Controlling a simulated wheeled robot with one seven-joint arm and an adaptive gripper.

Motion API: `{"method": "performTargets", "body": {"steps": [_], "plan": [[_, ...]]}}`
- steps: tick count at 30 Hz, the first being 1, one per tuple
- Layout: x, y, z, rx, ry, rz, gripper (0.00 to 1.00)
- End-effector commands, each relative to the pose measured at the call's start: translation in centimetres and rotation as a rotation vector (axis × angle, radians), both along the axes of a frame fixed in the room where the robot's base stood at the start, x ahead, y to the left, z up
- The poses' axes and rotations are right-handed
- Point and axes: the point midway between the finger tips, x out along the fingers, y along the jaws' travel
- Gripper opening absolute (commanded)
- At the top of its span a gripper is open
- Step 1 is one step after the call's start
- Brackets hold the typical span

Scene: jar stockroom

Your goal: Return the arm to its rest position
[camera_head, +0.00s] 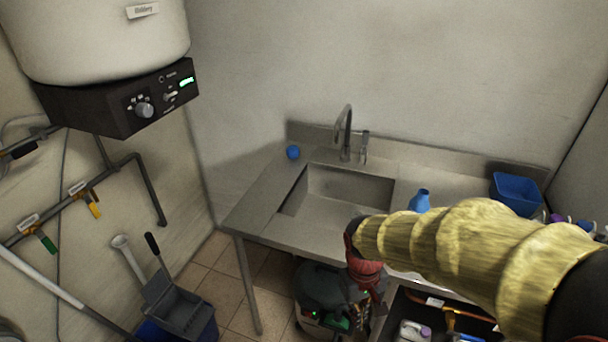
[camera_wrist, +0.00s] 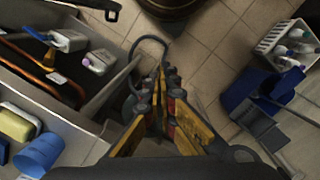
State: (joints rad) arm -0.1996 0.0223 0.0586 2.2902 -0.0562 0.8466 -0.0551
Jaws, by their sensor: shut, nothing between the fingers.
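My arm, in a yellow sleeve, reaches in from the right in the head view, in front of the sink counter. My gripper (camera_head: 366,290) hangs from its end, pointing down past the counter's front edge. In the wrist view my gripper (camera_wrist: 168,82) shows its yellow and black fingers brought together, with nothing between them. Below it are the tiled floor and a dark hose. Its tips are partly hidden in the head view.
A grey-green machine (camera_head: 325,285) stands beneath. An open drawer (camera_wrist: 50,75) holds bottles and tools. A crate of bottles (camera_wrist: 285,45) and a dustpan (camera_head: 182,300) stand on the floor.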

Motion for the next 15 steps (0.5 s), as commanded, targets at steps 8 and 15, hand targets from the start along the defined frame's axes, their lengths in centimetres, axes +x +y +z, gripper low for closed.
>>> {"method": "performTargets", "body": {"steps": [8,15], "plan": [[-4.4,-2.1,6.8,0.054,-0.15,-0.146,0.0],[-7.3,-3.8,11.6,0.095,-0.322,-0.207,0.0]]}}
